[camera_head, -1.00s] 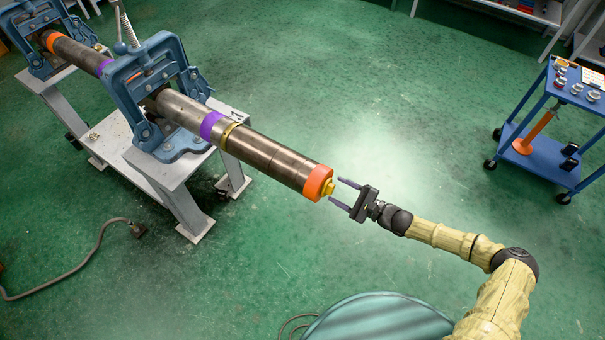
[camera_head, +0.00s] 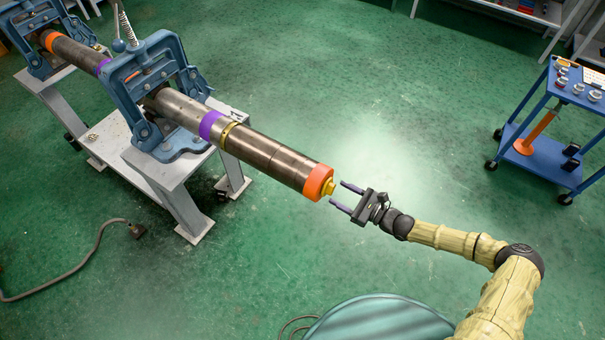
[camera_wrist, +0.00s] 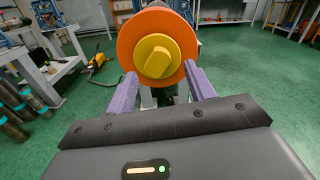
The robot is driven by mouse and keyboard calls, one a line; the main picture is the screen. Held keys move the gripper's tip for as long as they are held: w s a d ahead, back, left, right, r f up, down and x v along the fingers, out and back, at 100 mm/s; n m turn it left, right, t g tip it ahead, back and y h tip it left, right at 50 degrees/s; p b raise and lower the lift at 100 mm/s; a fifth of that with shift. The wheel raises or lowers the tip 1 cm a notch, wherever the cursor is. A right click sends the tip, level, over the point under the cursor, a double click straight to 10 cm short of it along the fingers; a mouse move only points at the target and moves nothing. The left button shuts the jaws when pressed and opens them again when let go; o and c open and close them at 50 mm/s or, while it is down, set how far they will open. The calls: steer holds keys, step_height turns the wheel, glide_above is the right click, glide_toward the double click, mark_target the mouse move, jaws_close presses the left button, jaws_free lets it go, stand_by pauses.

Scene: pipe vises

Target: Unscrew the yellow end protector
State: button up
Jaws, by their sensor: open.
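The yellow end protector (camera_head: 328,187) sits at the near end of the long dark pipe (camera_head: 265,157), inside an orange ring (camera_head: 317,182). In the wrist view the yellow protector (camera_wrist: 157,60) is a round disc with a raised oblong grip, centred in the orange ring (camera_wrist: 128,42). My gripper (camera_head: 340,196) is open and empty, just off the pipe's end. In the wrist view its two purple fingers (camera_wrist: 160,86) stand apart, left and right, below the level of the yellow grip and not closed on it.
A blue vise (camera_head: 160,90) on a grey stand (camera_head: 180,172) clamps the pipe; a second vise (camera_head: 30,45) stands farther back. A blue cart (camera_head: 545,130) with small parts and an orange cylinder is at the right. A cable (camera_head: 75,262) lies on the floor. Green floor around the pipe's end is clear.

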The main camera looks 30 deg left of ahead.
steer(key=m, duration=0.3)
steer(key=shift+b, duration=0.3)
steer(key=m+b, duration=0.1)
steer(key=m, duration=0.4)
steer(key=shift+s, duration=0.15)
steer(key=shift+s+m+b, duration=0.1)
steer(key=shift+m+b, duration=0.55)
steer(key=shift+m, duration=1.65)
